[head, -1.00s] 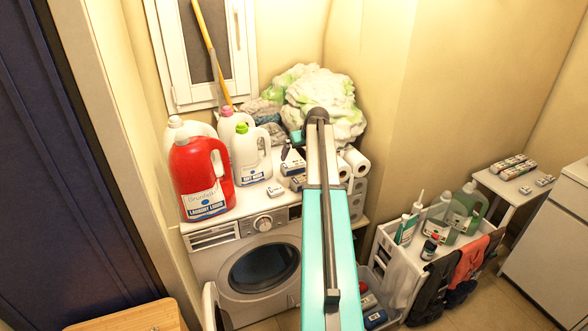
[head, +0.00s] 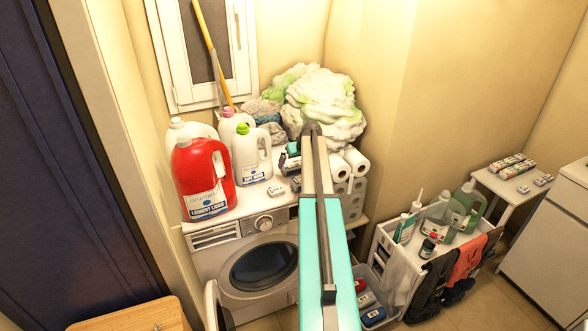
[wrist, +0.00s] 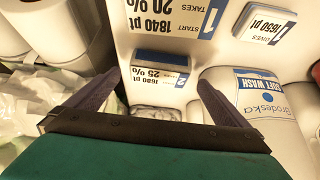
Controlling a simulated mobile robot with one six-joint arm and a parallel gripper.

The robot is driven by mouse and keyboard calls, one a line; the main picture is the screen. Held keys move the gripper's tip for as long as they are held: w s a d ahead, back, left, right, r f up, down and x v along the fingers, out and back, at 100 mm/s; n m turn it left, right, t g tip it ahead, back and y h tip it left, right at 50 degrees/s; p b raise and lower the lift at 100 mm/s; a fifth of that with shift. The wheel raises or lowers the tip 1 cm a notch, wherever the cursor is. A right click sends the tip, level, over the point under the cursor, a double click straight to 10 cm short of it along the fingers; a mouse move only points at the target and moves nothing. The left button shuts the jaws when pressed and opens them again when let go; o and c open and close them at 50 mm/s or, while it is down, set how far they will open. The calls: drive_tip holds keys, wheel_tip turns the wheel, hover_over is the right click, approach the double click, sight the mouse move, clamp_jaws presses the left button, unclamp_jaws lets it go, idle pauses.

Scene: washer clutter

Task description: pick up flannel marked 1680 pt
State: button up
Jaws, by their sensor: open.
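My gripper (wrist: 158,80) is open in the wrist view, its dark fingers spread over the washer top. Between them is a small block with a blue-edged label (wrist: 160,62) reading "25 %"; the rest of its label is partly hidden. A grey-white crumpled patch (wrist: 155,112), perhaps cloth, shows just behind it, mostly hidden by the gripper. No marking "1680 pt" is readable. In the head view, crumpled grey cloths (head: 262,107) lie behind the bottles.
Tags reading "1840 pt" (wrist: 172,15) and "1650 pt" (wrist: 265,22) lie nearby. A white soft-wash bottle (wrist: 255,95) stands right of the fingers. Paper rolls (head: 356,161) and a green-white heap (head: 325,100) crowd the arm. A red detergent bottle (head: 203,180) stands left.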

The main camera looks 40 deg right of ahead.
sight(294, 164)
drive_tip(key=p+x, duration=0.2)
drive_tip(key=x, duration=0.1)
drive_tip(key=shift+w+d+r+p, duration=0.1)
drive_tip(key=shift+w+p, duration=0.05)
drive_tip(key=shift+p, duration=0.2)
drive_tip(key=shift+p+x, duration=0.35)
drive_tip(key=shift+x, duration=0.75)
drive_tip(key=c, duration=1)
